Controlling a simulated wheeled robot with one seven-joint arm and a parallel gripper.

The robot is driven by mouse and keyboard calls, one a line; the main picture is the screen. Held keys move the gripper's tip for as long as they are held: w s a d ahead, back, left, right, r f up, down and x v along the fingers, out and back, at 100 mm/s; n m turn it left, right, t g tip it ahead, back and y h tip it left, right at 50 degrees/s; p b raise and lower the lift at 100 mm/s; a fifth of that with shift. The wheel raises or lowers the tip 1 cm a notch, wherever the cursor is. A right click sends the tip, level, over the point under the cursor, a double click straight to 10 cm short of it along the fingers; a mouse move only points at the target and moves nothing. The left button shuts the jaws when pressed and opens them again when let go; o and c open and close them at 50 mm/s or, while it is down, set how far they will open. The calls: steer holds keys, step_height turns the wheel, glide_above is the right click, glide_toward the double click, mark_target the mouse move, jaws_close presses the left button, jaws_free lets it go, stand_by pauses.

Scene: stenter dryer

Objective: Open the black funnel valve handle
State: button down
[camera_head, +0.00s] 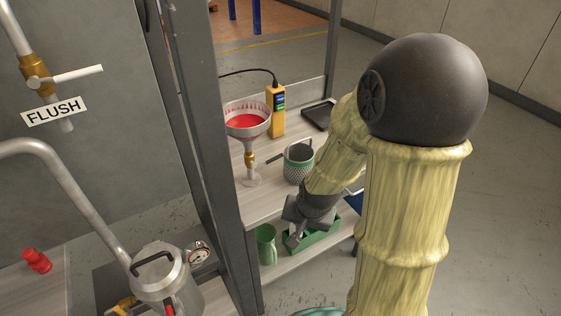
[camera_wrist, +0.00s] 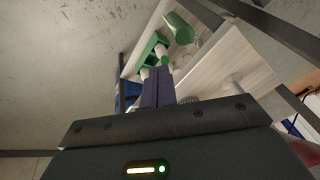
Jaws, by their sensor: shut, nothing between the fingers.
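The funnel (camera_head: 247,107) with red liquid in it stands on the upper shelf in the head view. Its brass valve (camera_head: 249,159) sits on the stem below the bowl. A thin dark bar (camera_head: 275,157) reaches between the valve and the mesh basket; I cannot tell whether it is the valve handle or the basket's handle. My gripper (camera_head: 292,240) is below and right of the funnel, near the lower shelf, apart from the valve. In the wrist view my gripper (camera_wrist: 158,72) has its dark fingers together and empty. The valve is not clear there.
The mesh basket (camera_head: 299,163) stands right of the funnel, near my forearm. A yellow meter (camera_head: 276,110) and black tray (camera_head: 318,114) are behind. A green jug (camera_head: 266,244) and green bin (camera_head: 313,246) are on the lower shelf. A grey post (camera_head: 205,130) stands left.

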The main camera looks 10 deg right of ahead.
steer(key=w+f+m+t+y+p, duration=0.2)
steer(key=w+f+m+t+p, duration=0.15)
steer(key=w+m, duration=0.55)
steer(key=w+d+r+m+t+p, duration=0.1)
steer(key=w+m+t, duration=0.1)
steer(key=m, duration=0.6)
steer(key=w+d+r+m+t+p, duration=0.1)
steer(key=w+r+m+t+p, duration=0.1)
steer(key=m, duration=0.7)
steer(key=shift+w+d+r+t, duration=0.25)
steer(key=shift+w+d+t, duration=0.1)
steer(key=shift+w, duration=0.3)
steer(key=p+x, duration=0.1)
steer(key=x, duration=0.3)
steer(key=p+x, duration=0.1)
steer(key=x, duration=0.4)
steer(key=shift+w+a, duration=0.2)
steer(key=shift+a, duration=0.05)
steer(key=r+p, duration=0.1)
steer(key=r, duration=0.1)
steer(key=r+p, duration=0.1)
steer(key=shift+w+a+p, duration=0.3)
steer(key=shift+w+a, duration=0.05)
steer(key=shift+w, duration=0.05)
steer(key=shift+r, duration=0.25)
